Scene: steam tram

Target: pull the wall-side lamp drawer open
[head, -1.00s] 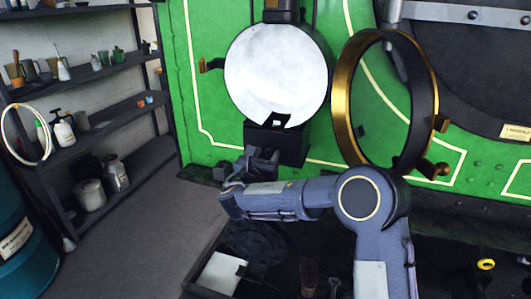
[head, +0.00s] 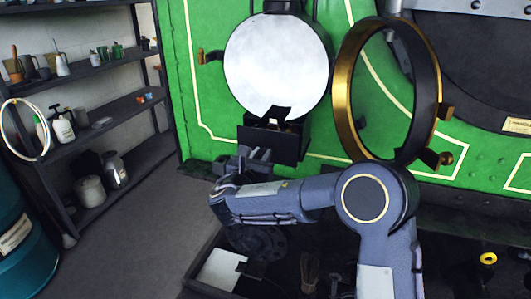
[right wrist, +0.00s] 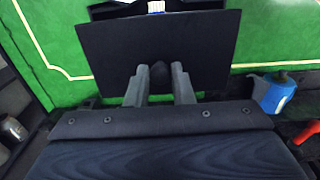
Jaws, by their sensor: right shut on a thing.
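The lamp (head: 275,60) is mounted on the green tram wall, with a round white face and an open brass-rimmed ring (head: 343,95) swung to its right. Below the face is the black lamp drawer (head: 272,145). It stands out from the lamp, with a dark gap showing along its top. My right gripper (head: 245,163) is in front of the drawer. In the right wrist view, its fingers (right wrist: 159,82) are shut on the dark knob (right wrist: 158,72) of the drawer front (right wrist: 205,50). A pale item shows above the front edge. My left gripper is out of view.
Shelves with bottles and pots (head: 90,110) stand at the left, beside a teal drum (head: 20,245). The floor between shelves and tram is clear. A dark tray (head: 205,288) lies below my right arm. A blue container (right wrist: 272,92) is at the wrist view's right.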

